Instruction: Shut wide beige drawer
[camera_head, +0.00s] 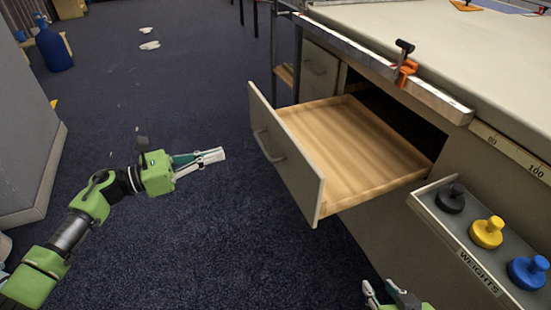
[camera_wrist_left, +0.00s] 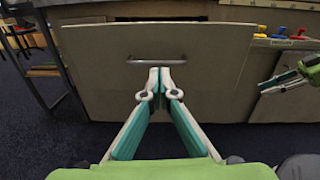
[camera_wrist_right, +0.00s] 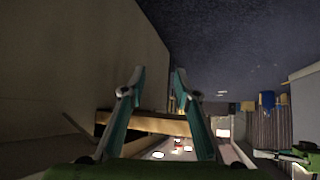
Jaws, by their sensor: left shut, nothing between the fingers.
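The wide beige drawer (camera_head: 290,165) stands pulled far out of the cabinet under the table, its wooden inside (camera_head: 355,145) empty. Its front panel fills much of the left wrist view (camera_wrist_left: 210,65), with a metal bar handle (camera_wrist_left: 150,59) near the middle. My left gripper (camera_head: 222,154) is shut and empty. It points at the front panel from outside, with a gap between in the head view. Its fingertips (camera_wrist_left: 160,70) appear just below the handle in the left wrist view. My right gripper (camera_head: 384,290) is low beside the cabinet, its fingers (camera_wrist_right: 158,78) apart and empty.
A ledge marked WEIGHTS (camera_head: 480,272) holds a black, a yellow and a blue weight right of the drawer. An orange clamp (camera_head: 404,72) sits on the table edge above. Another drawer (camera_head: 318,70) lies beyond. The carpet (camera_head: 190,220) before the drawer is clear.

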